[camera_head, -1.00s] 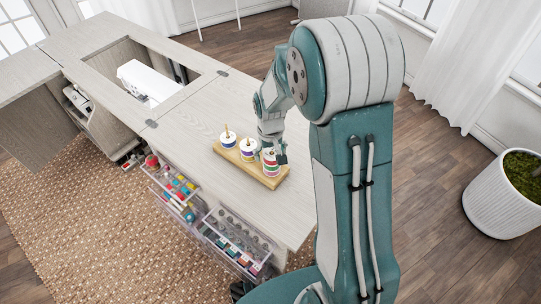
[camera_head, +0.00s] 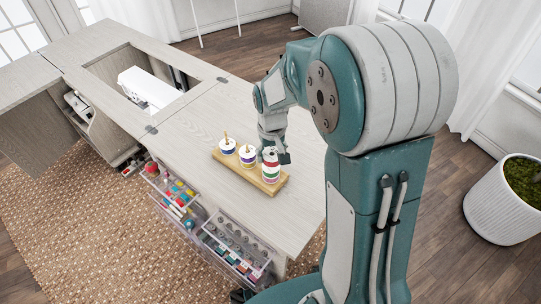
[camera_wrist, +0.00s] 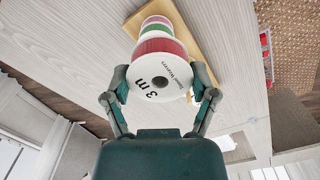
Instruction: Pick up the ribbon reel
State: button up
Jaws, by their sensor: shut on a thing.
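A ribbon reel with a white face marked "3 m" and a red band shows between my fingers in the wrist view (camera_wrist: 160,74). In the head view, its column of white, red and green bands (camera_head: 271,172) stands at the near right end of a wooden board (camera_head: 247,175). My gripper (camera_head: 275,155) is shut on the top reel; its fingers also show at the reel's sides in the wrist view (camera_wrist: 160,97). Green and pinkish bands show behind the held reel. I cannot tell whether a gap separates it from those below.
Two other reels on pegs, a dark blue-banded one (camera_head: 227,147) and a purple-banded one (camera_head: 247,157), stand on the board. A white sewing machine (camera_head: 146,88) sits in the cabinet opening. Open drawers (camera_head: 237,240) with supplies jut out at the front. The tabletop (camera_head: 300,205) near the board is clear.

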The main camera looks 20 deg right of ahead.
aim_at(273, 161)
jog(key=s+r, duration=0.1)
jog(key=r, duration=0.1)
jog(key=s+r, duration=0.1)
jog(key=shift+s+a+r, duration=0.25)
jog(key=shift+s, duration=0.1)
jog(key=s+a+r, duration=0.1)
jog(key=s+r, duration=0.2)
jog(key=s, duration=0.6)
jog(key=shift+a+r, duration=0.3)
jog(key=shift+r, duration=0.1)
jog(key=shift+w, duration=0.15)
